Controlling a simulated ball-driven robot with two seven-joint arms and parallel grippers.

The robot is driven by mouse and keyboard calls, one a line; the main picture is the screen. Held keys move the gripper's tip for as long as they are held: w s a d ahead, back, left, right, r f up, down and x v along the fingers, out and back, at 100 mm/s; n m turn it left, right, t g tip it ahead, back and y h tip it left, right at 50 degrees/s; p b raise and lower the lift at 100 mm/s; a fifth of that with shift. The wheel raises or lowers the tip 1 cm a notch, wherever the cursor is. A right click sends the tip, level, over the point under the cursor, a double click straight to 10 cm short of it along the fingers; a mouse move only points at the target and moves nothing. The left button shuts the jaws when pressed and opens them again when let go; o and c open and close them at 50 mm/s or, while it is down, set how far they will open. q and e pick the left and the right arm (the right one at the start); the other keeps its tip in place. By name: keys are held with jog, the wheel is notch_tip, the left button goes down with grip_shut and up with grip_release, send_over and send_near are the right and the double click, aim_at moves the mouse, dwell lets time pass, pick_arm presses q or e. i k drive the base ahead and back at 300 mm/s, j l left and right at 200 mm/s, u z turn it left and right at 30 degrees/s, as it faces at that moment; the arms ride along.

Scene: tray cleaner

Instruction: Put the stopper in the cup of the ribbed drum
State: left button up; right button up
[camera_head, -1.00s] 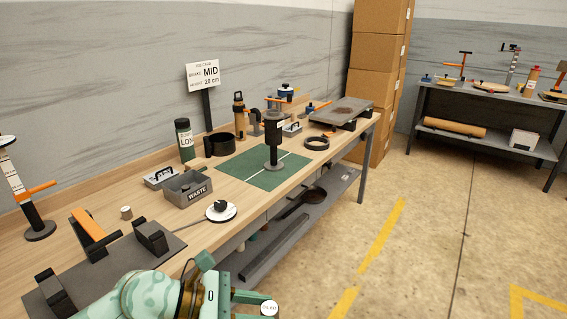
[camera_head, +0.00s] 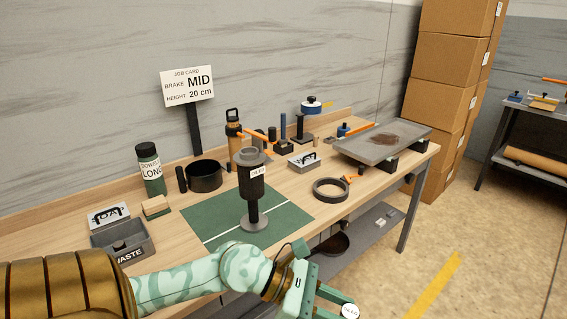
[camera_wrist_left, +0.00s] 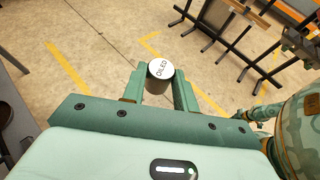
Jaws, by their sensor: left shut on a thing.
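My left gripper (camera_wrist_left: 160,84) is shut on a small dark stopper (camera_wrist_left: 160,69) with a white top that reads OILED. Its white top also shows at the bottom edge of the head view (camera_head: 349,311), beyond the bench's front edge and right of the mat. The dark drum (camera_head: 252,184) stands upright on a thin post and round base on the green mat, with a white label and a wider grey cup (camera_head: 250,157) on top. Ribs on it are too small to make out, and the cup's inside is not clear.
A black ring (camera_head: 331,190), a black pot (camera_head: 205,176), a grey WASTE bin (camera_head: 146,236) and a LONG bottle (camera_head: 150,170) stand around the green mat (camera_head: 290,213). A stained grey tray (camera_head: 384,145) is at the right. The job card (camera_head: 187,85) reads MID, 20 cm.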

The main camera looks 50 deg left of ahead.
aim_at(249, 156)
jog(key=i+u, duration=0.3)
jog(key=i, duration=0.65)
jog(key=i+u, duration=0.15)
jog(key=u, duration=0.3)
jog(key=i+u, duration=0.15)
jog(key=u, duration=0.35)
jog(key=i+u, duration=0.15)
jog(key=u, duration=0.3)
